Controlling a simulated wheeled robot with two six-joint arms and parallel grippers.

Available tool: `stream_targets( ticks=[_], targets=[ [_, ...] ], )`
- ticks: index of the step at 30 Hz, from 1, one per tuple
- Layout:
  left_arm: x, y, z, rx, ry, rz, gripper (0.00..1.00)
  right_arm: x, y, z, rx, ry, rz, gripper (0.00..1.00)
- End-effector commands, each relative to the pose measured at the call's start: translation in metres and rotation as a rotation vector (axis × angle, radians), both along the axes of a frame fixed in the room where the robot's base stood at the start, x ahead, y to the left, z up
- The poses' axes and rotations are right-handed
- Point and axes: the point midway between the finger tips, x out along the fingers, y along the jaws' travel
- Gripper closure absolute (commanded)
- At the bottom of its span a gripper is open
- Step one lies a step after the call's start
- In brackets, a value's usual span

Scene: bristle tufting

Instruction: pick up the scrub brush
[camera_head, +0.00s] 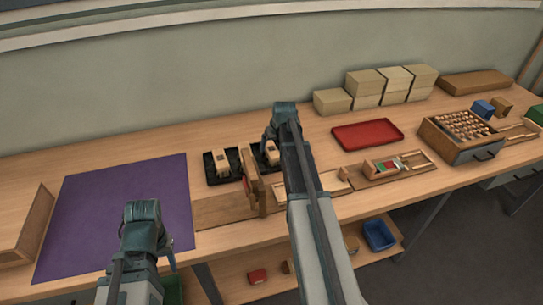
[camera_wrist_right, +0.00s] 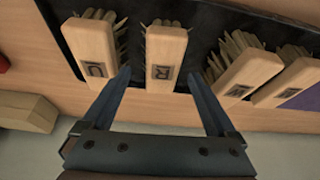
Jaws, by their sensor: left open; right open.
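Several scrub brushes with pale wooden blocks and tan bristles lie in a black tray (camera_wrist_right: 203,30) in the right wrist view. One brush marked R (camera_wrist_right: 165,48) lies between the fingers of my right gripper (camera_wrist_right: 159,74) in that picture. Another brush (camera_wrist_right: 93,45) is to its left, and two tilted brushes (camera_wrist_right: 245,72) are to its right. My right gripper is open and empty, over the tray; contact cannot be told. In the head view one brush (camera_head: 221,160) shows left of the right gripper (camera_head: 270,140). My left gripper (camera_head: 145,228) is open, low at the left.
A purple mat (camera_head: 110,210) covers the left of the table. A wooden upright fixture (camera_head: 255,185) stands close by the tray. A red tray (camera_head: 367,134), stacked tan blocks (camera_head: 367,82) and a drawer box (camera_head: 462,135) are to the right.

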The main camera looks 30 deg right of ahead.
Motion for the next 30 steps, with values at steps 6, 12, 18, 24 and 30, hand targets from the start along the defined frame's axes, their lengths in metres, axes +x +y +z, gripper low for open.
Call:
stream_targets(
  ticks=[6,12,18,24,30],
  targets=[
    [0.0,0.0,-0.032,0.0,0.0,0.0,0.5,0.013,0.001,-0.032,0.0,0.0,0.001,0.07],
    [0.0,0.0,-0.037,0.0,0.0,0.0,0.5,0.016,0.001,-0.037,0.0,0.0,0.0,0.07],
    [0.0,0.0,-0.036,0.0,0.0,0.0,0.5,0.016,0.001,-0.036,0.0,0.0,0.0,0.07],
    [0.0,0.0,-0.037,0.0,0.0,0.0,0.5,0.016,0.001,-0.037,0.0,0.0,0.0,0.07],
    [0.0,0.0,-0.04,0.0,0.0,0.0,0.5,0.016,0.001,-0.04,0.0,0.0,0.0,0.07]
  ],
)
